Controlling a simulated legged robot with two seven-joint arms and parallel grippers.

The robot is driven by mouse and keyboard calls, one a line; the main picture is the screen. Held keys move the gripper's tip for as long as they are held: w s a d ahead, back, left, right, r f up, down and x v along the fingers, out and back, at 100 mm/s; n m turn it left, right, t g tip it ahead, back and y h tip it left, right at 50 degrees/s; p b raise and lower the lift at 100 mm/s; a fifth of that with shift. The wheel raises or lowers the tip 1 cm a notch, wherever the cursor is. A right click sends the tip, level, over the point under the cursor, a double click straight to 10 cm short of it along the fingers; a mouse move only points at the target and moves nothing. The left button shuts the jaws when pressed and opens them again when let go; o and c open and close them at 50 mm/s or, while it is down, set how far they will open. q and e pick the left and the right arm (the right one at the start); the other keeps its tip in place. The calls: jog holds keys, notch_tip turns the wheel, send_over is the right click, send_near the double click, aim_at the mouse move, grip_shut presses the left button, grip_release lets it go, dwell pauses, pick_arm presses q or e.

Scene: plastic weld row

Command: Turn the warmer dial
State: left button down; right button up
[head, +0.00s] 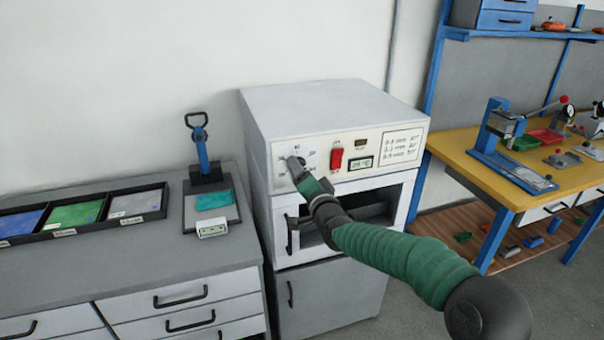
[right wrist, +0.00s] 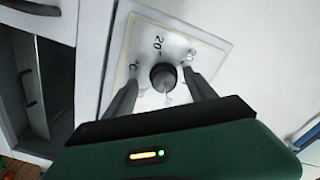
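The warmer (head: 330,105) is a white cabinet with a control panel on its upper front. Its dial (right wrist: 163,76) is a dark round knob on a pale plate with temperature marks, seen in the right wrist view. My right gripper (right wrist: 160,80) is open, with one finger on each side of the dial and visible gaps between the fingers and the knob. In the head view the same gripper (head: 297,166) is at the panel's left end and mostly hides the knob. My left gripper is not in view.
The warmer's opening (head: 372,207) is below the panel. A grey counter (head: 130,245) with trays stands left, a yellow workbench (head: 475,160) right.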

jog(key=shift+r, duration=0.2)
jog(key=v, duration=1.7)
jog(key=shift+f, duration=0.2)
jog(key=shift+p, duration=0.3)
